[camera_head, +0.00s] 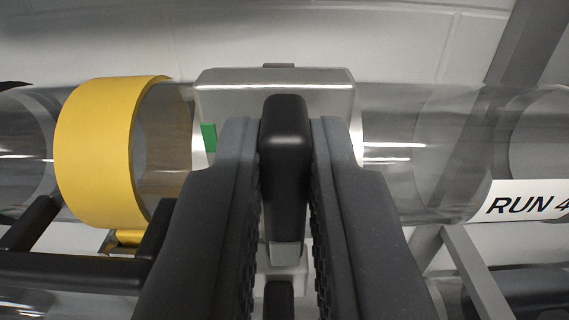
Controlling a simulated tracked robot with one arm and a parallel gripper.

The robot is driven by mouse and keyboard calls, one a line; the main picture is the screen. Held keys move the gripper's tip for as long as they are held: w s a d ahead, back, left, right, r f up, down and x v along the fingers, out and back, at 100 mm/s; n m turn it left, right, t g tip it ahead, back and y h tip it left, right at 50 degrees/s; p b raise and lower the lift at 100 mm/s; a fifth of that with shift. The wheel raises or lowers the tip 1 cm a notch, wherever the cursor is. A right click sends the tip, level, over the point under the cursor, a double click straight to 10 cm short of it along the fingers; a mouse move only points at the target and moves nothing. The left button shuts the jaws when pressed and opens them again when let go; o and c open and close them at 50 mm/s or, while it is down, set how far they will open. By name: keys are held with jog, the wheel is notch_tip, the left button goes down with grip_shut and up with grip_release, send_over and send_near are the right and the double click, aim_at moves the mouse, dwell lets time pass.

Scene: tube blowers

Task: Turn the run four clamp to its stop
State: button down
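A clear horizontal tube with a "RUN 4" label (528,203) crosses the view. A pale grey clamp body (230,92) sits around the tube at the middle. The clamp's black handle (285,130) stands in front of it, roughly upright in the picture. My gripper (285,150) has one dark finger on each side of the handle, close against it, and appears shut on it. The fingers hide much of the clamp's front and lower part. A small green mark (209,137) shows on the clamp's left side.
A yellow band (95,150) wraps the tube at left. Black bars (70,272) lie at lower left. Grey metal struts (475,270) stand at lower right. A pale wall (400,40) is behind the tube.

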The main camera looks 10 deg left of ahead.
jog(key=shift+m+p, duration=0.4)
jog(key=shift+p, duration=0.4)
jog(key=m+p, duration=0.1)
jog(key=p, duration=0.1)
jog(key=m+p, duration=0.2)
jog(key=shift+d+r, duration=0.15)
jog(key=shift+d, duration=0.05)
jog(key=m+p, duration=0.2)
jog(key=m, duration=0.2)
jog(key=f+m+p, duration=0.1)
jog(key=m+p, duration=0.1)
jog(key=m, duration=0.3)
jog(key=d+m+p, duration=0.1)
jog(key=m+p, duration=0.2)
jog(key=m, duration=0.2)
jog(key=shift+w+f, duration=0.1)
jog(key=shift+f, duration=0.4)
jog(key=c, duration=1.5)
grip_release()
jog(key=shift+o, duration=0.2)
